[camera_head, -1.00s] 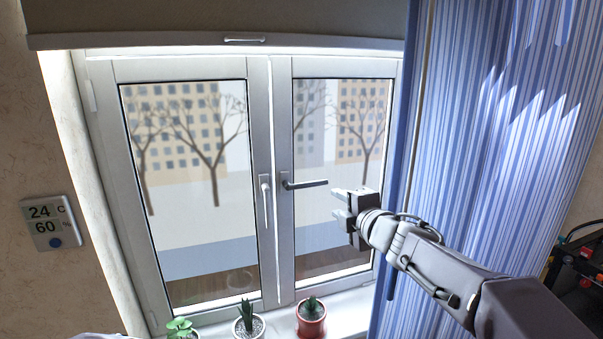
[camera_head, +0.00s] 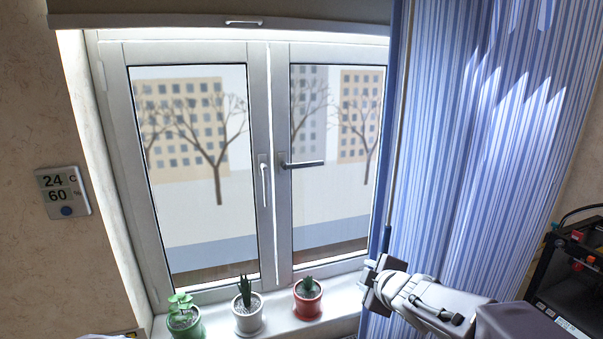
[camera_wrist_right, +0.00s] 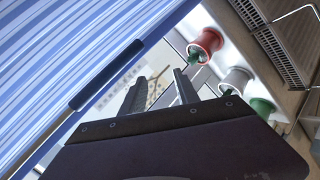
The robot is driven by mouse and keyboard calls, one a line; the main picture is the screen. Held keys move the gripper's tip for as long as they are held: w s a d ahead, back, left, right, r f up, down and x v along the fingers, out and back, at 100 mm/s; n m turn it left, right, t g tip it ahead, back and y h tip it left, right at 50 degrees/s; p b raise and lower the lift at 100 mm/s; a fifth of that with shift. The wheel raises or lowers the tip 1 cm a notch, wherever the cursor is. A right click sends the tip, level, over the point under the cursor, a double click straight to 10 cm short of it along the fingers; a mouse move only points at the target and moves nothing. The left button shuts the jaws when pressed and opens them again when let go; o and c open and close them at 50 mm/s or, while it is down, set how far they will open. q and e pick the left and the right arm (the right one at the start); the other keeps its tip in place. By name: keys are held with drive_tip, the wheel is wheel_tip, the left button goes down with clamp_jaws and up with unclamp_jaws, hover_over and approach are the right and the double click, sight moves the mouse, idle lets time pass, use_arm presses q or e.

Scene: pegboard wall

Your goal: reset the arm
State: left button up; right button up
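My right arm comes in from the lower right in the head view. Its gripper (camera_head: 368,275) is low in front of the curtain's left edge, to the right of the red pot and well below the window handles. In the right wrist view the two fingers (camera_wrist_right: 160,76) stand apart with nothing between them. The right sash has a dark handle (camera_head: 303,164) lying horizontal. The left sash has a pale handle (camera_head: 265,182) hanging vertical. My left gripper is not in view.
A blue striped curtain (camera_head: 470,130) hangs close beside the right gripper. A green pot (camera_head: 186,325), a white pot (camera_head: 248,318) and a red pot (camera_head: 308,305) with plants stand on the sill. A dark machine (camera_head: 570,270) stands at far right.

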drive_tip(key=s+d+f+m+g+h+b, duration=0.1)
drive_tip(key=s+d+f+m+g+h, duration=0.15)
drive_tip(key=s+f+m+g, duration=0.85)
drive_tip(key=s+f+m+y, duration=0.1)
drive_tip(key=s+f+m, duration=0.2)
drive_tip(key=s+f, duration=0.7)
drive_tip(key=s, duration=0.3)
drive_tip(key=shift+a+t, duration=0.3)
drive_tip(key=shift+y, duration=0.25)
